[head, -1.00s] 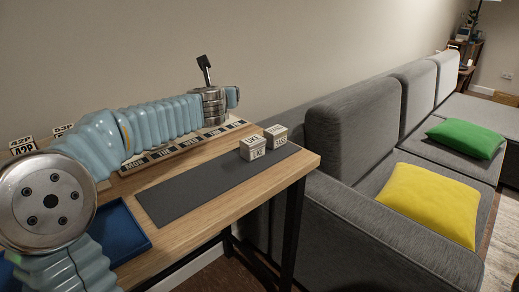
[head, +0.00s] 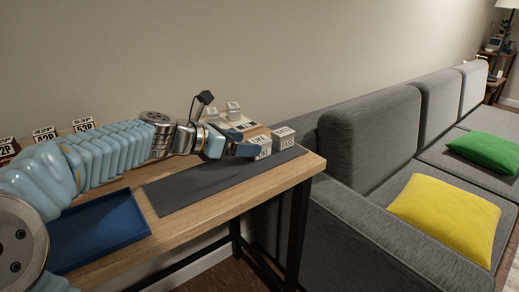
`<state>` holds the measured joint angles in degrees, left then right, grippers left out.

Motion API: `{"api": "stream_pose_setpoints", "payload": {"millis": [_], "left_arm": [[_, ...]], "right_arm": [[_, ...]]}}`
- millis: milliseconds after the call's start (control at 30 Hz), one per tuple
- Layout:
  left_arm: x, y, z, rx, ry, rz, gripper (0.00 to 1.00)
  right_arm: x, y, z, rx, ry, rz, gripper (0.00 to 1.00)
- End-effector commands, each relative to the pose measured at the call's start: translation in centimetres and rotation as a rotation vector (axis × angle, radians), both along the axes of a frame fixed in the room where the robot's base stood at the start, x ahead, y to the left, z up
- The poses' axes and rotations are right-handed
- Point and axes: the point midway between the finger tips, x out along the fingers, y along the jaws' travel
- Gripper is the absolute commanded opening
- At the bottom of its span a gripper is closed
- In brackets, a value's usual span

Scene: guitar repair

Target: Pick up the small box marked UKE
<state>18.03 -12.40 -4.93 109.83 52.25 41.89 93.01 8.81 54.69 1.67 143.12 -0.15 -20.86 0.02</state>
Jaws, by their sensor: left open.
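The small white box marked UKE (head: 261,146) stands on the far right part of the dark mat on the wooden table. A similar box, seemingly marked BASS (head: 284,139), stands just behind it to the right. My left gripper (head: 245,149) is open, low over the mat at the left side of the UKE box. Its fingertips reach close to the box or touch it; I cannot tell which. The gripper hides part of the strip behind. My right gripper is not in view.
A blue tray (head: 98,232) lies on the table at left. The dark mat (head: 195,192) is clear in front of the gripper. Several labelled boxes (head: 44,134) stand at the back left. Small pale blocks (head: 233,110) stand behind the gripper. A grey sofa (head: 365,135) is at right.

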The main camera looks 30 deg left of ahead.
Motion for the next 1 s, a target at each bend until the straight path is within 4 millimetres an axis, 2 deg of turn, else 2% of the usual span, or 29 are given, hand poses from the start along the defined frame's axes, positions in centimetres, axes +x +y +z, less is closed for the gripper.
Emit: {"api": "stream_pose_setpoints", "payload": {"millis": [167,433,733,1000], "left_arm": [[1.3,-0.7,-0.6,-0.001,0.001,-0.001,0.72],[4.6,-2.3,-2.2,0.000,-0.001,0.000,0.72],[5.2,-2.6,-2.5,-0.001,-0.001,0.002,0.72],[5.2,-2.6,-2.5,-0.001,-0.001,0.002,0.33]], "right_arm": [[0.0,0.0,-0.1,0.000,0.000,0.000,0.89],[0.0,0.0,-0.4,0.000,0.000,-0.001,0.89],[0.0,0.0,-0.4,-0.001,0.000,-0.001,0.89],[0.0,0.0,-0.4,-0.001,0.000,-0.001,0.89]]}}
